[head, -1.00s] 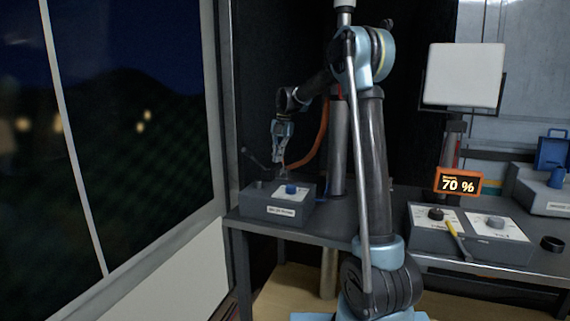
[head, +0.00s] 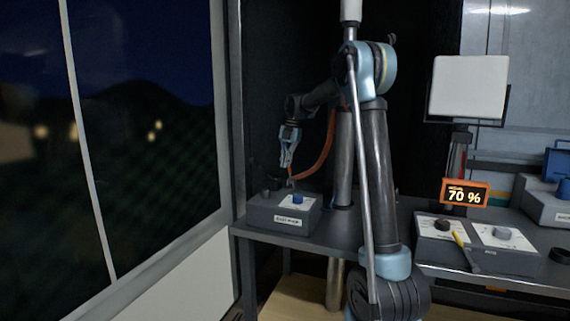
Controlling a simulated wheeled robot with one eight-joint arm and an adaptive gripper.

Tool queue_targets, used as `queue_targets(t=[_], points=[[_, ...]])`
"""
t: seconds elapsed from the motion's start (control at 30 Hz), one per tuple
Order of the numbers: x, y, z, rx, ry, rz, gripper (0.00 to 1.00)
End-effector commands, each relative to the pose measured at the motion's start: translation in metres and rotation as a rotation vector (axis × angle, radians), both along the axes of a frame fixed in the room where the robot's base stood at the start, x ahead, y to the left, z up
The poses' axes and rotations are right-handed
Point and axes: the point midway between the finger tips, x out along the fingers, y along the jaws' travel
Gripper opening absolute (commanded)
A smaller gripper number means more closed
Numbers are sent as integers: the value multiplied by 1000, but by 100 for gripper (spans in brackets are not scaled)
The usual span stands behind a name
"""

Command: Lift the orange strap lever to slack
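My gripper (head: 286,165) points down above a grey control box (head: 277,222) on the left end of the bench. Its fingers look close together, but they are too small to tell whether they are open or shut. An orange curved band (head: 324,150) runs from behind my arm down towards the box, just right of the fingers. I cannot tell whether it is the strap lever or whether the fingers touch it. A dark thin lever (head: 257,168) stands at the box's back left. A small blue knob (head: 297,199) sits on the box's white top plate.
A second control box (head: 440,249) with two knobs and a yellow-handled lever (head: 462,247) stands on the right. An orange-framed display (head: 465,194) reads 70 %. A white panel (head: 468,84) stands behind. A large window (head: 150,130) is on the left.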

Motion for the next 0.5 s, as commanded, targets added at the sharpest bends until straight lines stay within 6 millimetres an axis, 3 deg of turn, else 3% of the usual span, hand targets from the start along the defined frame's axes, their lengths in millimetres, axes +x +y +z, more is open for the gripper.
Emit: queue_targets(t=[0.17, 0.5], points=[[13, -6, 3, -4, -5, -6, 0], [11, -11, 64, -2, -10, 6, 0]])
